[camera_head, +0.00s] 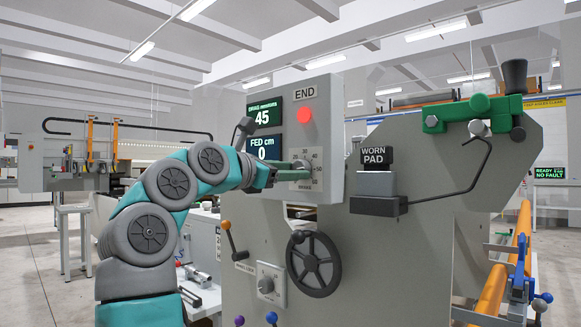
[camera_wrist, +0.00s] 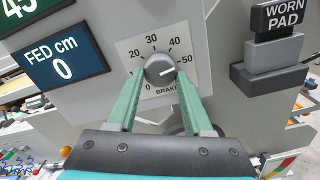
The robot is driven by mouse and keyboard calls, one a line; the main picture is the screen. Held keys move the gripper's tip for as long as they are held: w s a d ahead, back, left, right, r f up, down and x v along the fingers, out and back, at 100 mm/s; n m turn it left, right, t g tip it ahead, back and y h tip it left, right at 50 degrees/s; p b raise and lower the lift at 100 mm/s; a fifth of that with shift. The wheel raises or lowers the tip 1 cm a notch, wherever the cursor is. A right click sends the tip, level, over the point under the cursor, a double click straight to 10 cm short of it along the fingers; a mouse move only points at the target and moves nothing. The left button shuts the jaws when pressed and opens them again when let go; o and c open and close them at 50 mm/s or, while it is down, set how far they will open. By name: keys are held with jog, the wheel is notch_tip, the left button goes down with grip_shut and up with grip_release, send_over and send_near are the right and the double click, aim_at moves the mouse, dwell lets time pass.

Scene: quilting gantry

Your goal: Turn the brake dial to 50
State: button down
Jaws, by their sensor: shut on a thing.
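The brake dial is a round grey knob (camera_wrist: 160,69) on a pale plate (camera_wrist: 126,47) marked from 0 to 50, with BRAKE printed below. Its light pointer mark faces right, towards the 50 side; I cannot read the exact value. My gripper (camera_wrist: 162,76) has its two green fingers on either side of the knob, shut on it. In the head view my gripper (camera_head: 290,168) reaches from the left to the dial plate (camera_head: 305,184), and its fingers hide most of the knob. The drag display (camera_head: 264,117) reads 45 newtons.
The FED display (camera_head: 262,148) reads 0 cm. A red button (camera_head: 305,115) sits above the dial. A WORN PAD block (camera_head: 376,158) stands to the right.

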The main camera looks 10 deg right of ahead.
jog(key=shift+m, duration=0.6)
jog(key=shift+c, duration=1.5)
grip_release()
jog(key=v, duration=0.7)
jog(key=shift+s+a, duration=0.25)
jog(key=shift+a, duration=0.05)
